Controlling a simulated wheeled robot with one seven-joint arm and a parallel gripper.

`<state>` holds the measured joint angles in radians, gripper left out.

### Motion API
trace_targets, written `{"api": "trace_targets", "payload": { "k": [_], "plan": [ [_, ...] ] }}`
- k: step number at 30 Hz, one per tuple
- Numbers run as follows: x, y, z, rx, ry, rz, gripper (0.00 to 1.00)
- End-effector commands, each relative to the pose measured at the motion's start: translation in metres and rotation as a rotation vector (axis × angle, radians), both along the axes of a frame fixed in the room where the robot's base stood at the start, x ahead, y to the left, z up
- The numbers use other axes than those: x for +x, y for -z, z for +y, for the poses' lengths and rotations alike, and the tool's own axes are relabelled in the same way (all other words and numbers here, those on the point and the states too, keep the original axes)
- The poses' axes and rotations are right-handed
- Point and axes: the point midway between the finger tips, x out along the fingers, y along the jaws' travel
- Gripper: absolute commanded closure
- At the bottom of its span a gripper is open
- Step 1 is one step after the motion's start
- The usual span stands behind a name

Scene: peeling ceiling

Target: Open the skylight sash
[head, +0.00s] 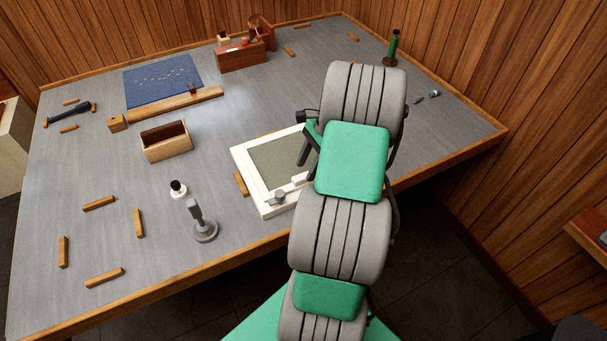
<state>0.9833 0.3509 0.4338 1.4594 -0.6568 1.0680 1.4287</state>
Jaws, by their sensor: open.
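The skylight sash is a white frame (250,178) around a dull green-grey pane (283,160), lying flat on the grey table near its front edge. It looks closed, with no gap that I can make out. A grey and white fitting (279,197) sits at its near side. My arm hides the sash's right part. My gripper (303,160) is open, over the far right part of the pane. Only its dark finger shows beside the arm, and I cannot tell whether it touches the sash.
Left of the sash stand a grey knobbed stand (205,232) and a small black-topped bottle (178,189). A wooden box (166,143), a blue mat (163,82) and a reddish wooden box (242,56) are farther back. Several wooden blocks lie around. A green bottle (392,47) stands at the back right.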

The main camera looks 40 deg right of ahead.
Motion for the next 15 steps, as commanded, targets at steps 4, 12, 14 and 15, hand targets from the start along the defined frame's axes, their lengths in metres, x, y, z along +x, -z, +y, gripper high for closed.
{"api": "trace_targets", "payload": {
  "k": [4, 12, 14, 15],
  "plan": [
    [0.003, 0.022, 0.009, 0.0, 0.0, 0.001, 0.55],
    [0.004, 0.03, 0.012, -0.004, -0.001, -0.002, 0.55],
    [0.004, 0.03, 0.012, -0.004, -0.001, -0.002, 0.55],
    [0.004, 0.03, 0.012, -0.003, -0.001, -0.001, 0.57]
  ]
}}
